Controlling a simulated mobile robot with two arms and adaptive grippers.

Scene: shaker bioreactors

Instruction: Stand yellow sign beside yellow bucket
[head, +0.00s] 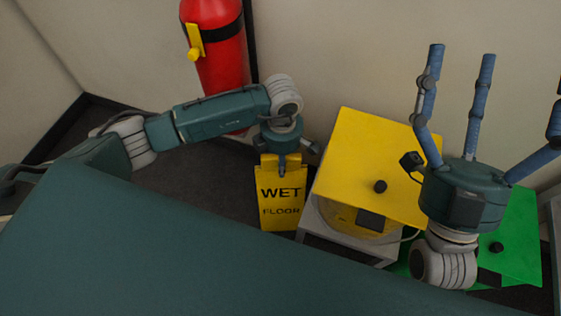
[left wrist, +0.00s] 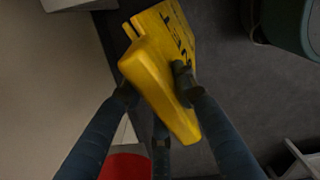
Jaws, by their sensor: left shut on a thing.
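The yellow sign (head: 281,205), lettered "WET FLOOR", is upright in the head view, left of the yellow bucket. My left gripper (head: 285,163) is shut on its top edge from above. In the left wrist view the fingers (left wrist: 156,92) close around the sign's thick top (left wrist: 160,80). I cannot tell whether its foot touches the floor. The yellow bucket (head: 340,217) has a rounded body under a broad, flat yellow top (head: 365,150) with a black knob. A narrow gap seems to separate sign and bucket. My right gripper (head: 487,90) is raised, fingers spread, open and empty.
A red fire extinguisher (head: 220,65) hangs on the back wall, and its red shows in the left wrist view (left wrist: 125,166). A green-topped unit (head: 522,235) stands right of the bucket. A grey stand (head: 345,252) surrounds the bucket. Dark floor (head: 215,175) left of the sign is clear.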

